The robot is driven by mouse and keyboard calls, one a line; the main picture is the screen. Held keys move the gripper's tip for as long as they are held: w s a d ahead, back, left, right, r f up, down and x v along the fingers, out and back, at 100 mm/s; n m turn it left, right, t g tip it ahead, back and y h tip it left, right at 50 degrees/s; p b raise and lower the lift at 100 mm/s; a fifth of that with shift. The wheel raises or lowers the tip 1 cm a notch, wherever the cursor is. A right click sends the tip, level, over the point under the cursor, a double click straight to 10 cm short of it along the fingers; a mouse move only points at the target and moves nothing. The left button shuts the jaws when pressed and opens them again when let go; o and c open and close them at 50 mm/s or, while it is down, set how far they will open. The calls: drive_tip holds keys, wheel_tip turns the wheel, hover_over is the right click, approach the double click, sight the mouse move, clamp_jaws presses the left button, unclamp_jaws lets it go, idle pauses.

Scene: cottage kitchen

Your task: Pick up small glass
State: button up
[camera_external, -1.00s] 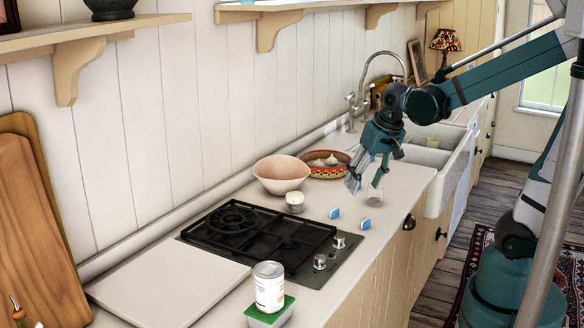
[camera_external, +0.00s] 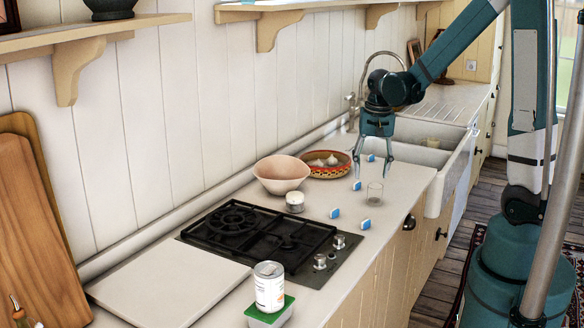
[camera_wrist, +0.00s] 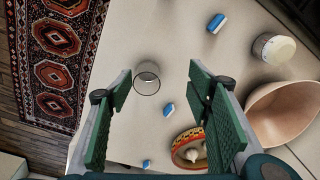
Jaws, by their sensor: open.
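The small glass (camera_external: 375,193) is clear and stands on the counter near its front edge, right of the stove. My gripper (camera_external: 373,174) is open and empty, pointing down above the counter, close behind and above the glass. In the wrist view my gripper (camera_wrist: 160,80) has its green finger pads wide apart. A blue and white block (camera_wrist: 167,109) lies on the counter between the fingers in that view.
Several small blue and white blocks (camera_external: 365,224) lie around the glass. A pink bowl (camera_external: 281,175), a patterned bowl with garlic (camera_external: 343,168) and a white tub (camera_external: 295,202) stand along the wall side. The sink (camera_external: 437,150) is to the right, the stove (camera_external: 255,240) to the left.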

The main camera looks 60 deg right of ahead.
drive_tip(key=m+p, duration=0.2)
drive_tip(key=p, duration=0.1)
hover_over(375, 195)
drive_tip(key=d, duration=0.2)
drive_tip(key=f, duration=0.1)
drive_tip(key=shift+w+d+f+g+y, duration=0.25)
drive_tip(key=shift+f+g+y, duration=0.1)
drive_tip(key=shift+g, duration=0.15)
drive_tip(key=shift+f, duration=0.1)
drive_tip(key=shift+f, duration=1.2)
drive_tip(key=shift+f, duration=0.1)
drive_tip(key=shift+w+d+f, duration=0.1)
drive_tip(key=shift+w+f, duration=0.05)
drive_tip(key=shift+f, duration=0.5)
drive_tip(key=shift+w+f, duration=0.1)
drive_tip(key=shift+f, duration=1.75)
drive_tip(key=shift+c, duration=0.5)
drive_tip(key=c, duration=1)
